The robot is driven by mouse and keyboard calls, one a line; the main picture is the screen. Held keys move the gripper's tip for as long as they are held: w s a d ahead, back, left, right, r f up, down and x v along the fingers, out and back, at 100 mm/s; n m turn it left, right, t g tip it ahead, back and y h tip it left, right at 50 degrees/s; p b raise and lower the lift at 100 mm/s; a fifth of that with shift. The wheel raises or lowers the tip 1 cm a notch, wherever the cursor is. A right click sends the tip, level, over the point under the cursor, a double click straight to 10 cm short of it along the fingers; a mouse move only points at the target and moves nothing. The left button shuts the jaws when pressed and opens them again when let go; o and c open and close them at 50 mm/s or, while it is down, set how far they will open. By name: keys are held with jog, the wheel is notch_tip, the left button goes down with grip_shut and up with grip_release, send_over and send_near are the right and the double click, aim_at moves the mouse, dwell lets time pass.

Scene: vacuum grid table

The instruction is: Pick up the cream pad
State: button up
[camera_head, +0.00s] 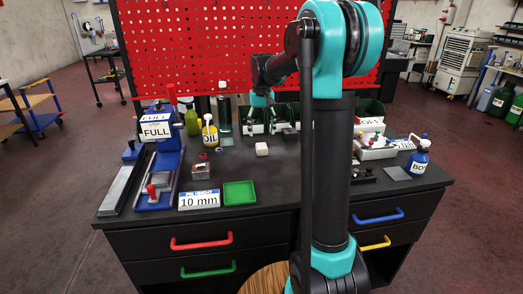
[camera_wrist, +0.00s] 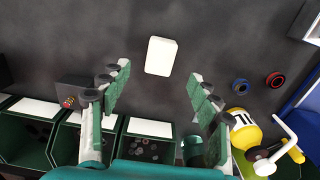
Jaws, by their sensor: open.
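The cream pad (camera_head: 262,149) is a small pale block lying on the dark table top, near the middle of the table in the head view. In the wrist view the cream pad (camera_wrist: 161,56) lies flat, ahead of the fingertips and between their lines, with bare table around it. My gripper (camera_wrist: 158,82) is open and empty, its two green-padded fingers spread wide. In the head view my gripper (camera_head: 266,126) hangs above the table behind the pad, in front of the bins. It does not touch the pad.
Dark green bins (camera_wrist: 144,150) with white label strips stand along the back. A yellow oil bottle (camera_head: 210,133) stands left of my gripper, close to the right finger in the wrist view. A green tray (camera_head: 239,193) and a 10 mm sign (camera_head: 199,199) sit at the front.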

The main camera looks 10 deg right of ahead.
aim_at(262, 146)
jog(key=shift+f, duration=4)
jog(key=shift+c, duration=0.2)
jog(key=c, duration=1.1)
jog(key=shift+r, duration=0.1)
